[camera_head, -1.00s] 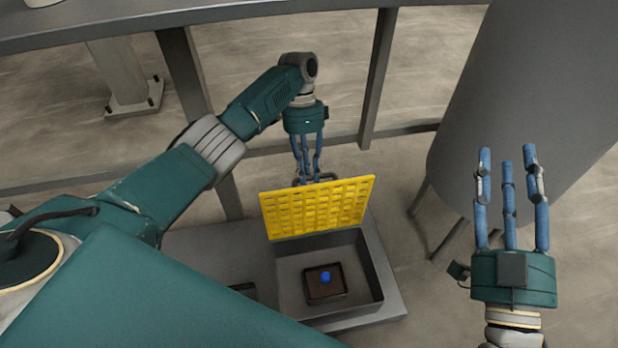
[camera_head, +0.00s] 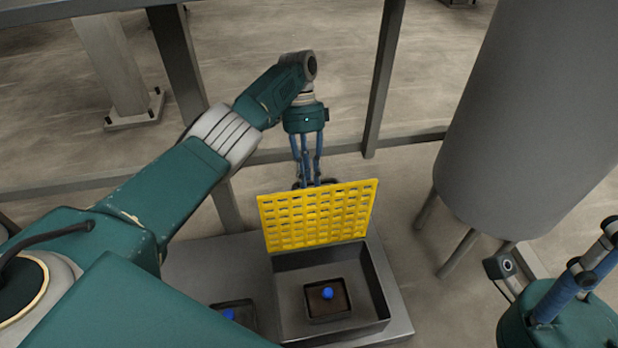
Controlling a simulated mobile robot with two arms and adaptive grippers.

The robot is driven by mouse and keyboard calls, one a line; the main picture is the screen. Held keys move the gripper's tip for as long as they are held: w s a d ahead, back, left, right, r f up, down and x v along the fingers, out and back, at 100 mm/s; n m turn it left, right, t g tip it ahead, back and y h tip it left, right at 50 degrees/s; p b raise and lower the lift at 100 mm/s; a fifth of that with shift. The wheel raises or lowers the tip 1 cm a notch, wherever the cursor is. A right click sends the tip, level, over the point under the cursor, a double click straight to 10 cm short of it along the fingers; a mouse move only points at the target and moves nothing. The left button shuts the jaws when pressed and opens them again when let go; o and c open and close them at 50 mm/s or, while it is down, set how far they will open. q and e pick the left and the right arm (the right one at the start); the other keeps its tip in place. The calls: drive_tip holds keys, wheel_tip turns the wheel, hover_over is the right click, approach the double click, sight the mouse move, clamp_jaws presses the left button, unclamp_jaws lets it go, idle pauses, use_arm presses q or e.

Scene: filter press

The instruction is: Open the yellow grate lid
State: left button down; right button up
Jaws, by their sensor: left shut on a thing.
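The yellow grate lid (camera_head: 318,216) stands raised, close to upright, at the back edge of a grey open box (camera_head: 283,318). My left gripper (camera_head: 312,184) is at the lid's top edge, behind it, fingers pointing down. Its fingers are close together and shut on the lid; the exact contact is partly hidden behind the lid. My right gripper (camera_head: 575,285) is at the lower right, cut off by the picture edge, away from the lid.
Inside the box is a dark square recess with a blue ball (camera_head: 327,293). A grey tank (camera_head: 540,120) on legs stands at right. A metal railing (camera_head: 384,75) runs behind the lid.

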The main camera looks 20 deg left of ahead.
use_arm(q)
drive_tip(key=shift+s+d+f, duration=0.1)
drive_tip(key=shift+s+f, duration=0.05)
drive_tip(key=shift+f, duration=0.3)
drive_tip(key=c, duration=1.7)
unclamp_jaws()
drive_tip(key=shift+o, duration=0.7)
drive_tip(key=shift+f, duration=0.15)
drive_tip(key=shift+r, duration=0.2)
drive_tip(key=r, duration=0.4)
drive_tip(key=shift+w+a+r, duration=0.2)
drive_tip(key=shift+r, duration=0.05)
drive_tip(key=shift+s+d+r, duration=0.1)
drive_tip(key=shift+r, duration=1.3)
drive_tip(key=shift+d+r, duration=0.1)
drive_tip(key=shift+r, duration=1.25)
